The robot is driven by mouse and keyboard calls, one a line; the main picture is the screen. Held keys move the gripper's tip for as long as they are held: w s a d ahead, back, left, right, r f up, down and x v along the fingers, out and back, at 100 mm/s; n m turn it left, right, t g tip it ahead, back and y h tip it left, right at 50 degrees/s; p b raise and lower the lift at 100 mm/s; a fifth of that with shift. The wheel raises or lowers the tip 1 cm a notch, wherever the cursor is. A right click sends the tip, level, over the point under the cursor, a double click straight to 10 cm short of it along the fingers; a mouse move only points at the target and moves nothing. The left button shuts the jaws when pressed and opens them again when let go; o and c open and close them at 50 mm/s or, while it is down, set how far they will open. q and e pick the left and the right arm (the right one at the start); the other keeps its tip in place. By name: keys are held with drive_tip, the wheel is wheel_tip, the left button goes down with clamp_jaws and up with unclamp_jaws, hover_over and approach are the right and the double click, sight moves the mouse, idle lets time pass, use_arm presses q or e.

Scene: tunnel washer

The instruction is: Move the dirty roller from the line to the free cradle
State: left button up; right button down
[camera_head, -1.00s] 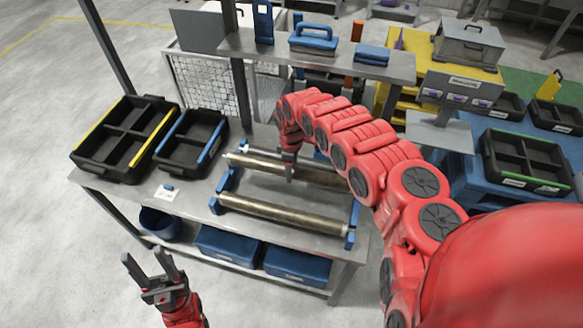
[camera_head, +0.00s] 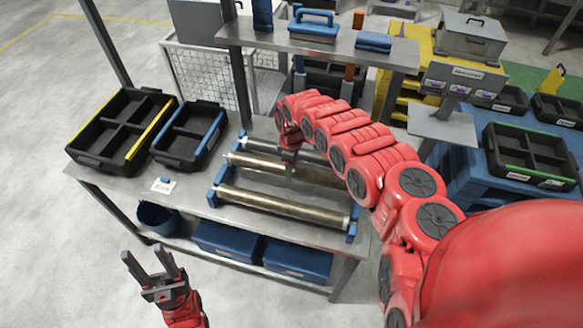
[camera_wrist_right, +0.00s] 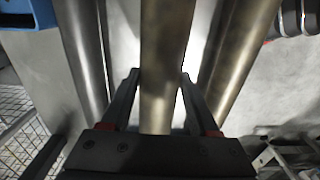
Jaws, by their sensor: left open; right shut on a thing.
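My right gripper (camera_head: 290,160) is shut on a brownish, stained roller (camera_head: 243,160), about midway along it. In the right wrist view the held roller (camera_wrist_right: 163,60) runs between the two fingers. It looks nearer the camera than the rollers on either side. Behind it lies a cleaner grey roller (camera_head: 262,146), also in the right wrist view (camera_wrist_right: 85,50). In front lies another brownish roller (camera_head: 283,206), across a blue cradle frame (camera_head: 217,186) on the steel bench. The arm hides part of the held roller. My left gripper (camera_head: 150,268) is open and empty, in front of the bench.
Two black trays, one yellow-edged (camera_head: 118,128) and one blue-edged (camera_head: 190,135), stand on the bench's left. A raised shelf (camera_head: 270,42) with blue tools crosses the back. Blue bins (camera_head: 298,262) sit below the bench. A green-edged tray (camera_head: 530,157) stands at right.

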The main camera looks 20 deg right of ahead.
drive_tip(key=shift+f+b, duration=0.7)
drive_tip(key=shift+f, duration=0.3)
drive_tip(key=shift+d, duration=0.1)
drive_tip(key=shift+f+b, duration=0.6)
drive_tip(key=shift+f, duration=0.35)
drive_tip(key=shift+c, duration=0.3)
unclamp_jaws()
drive_tip(key=shift+s, duration=0.1)
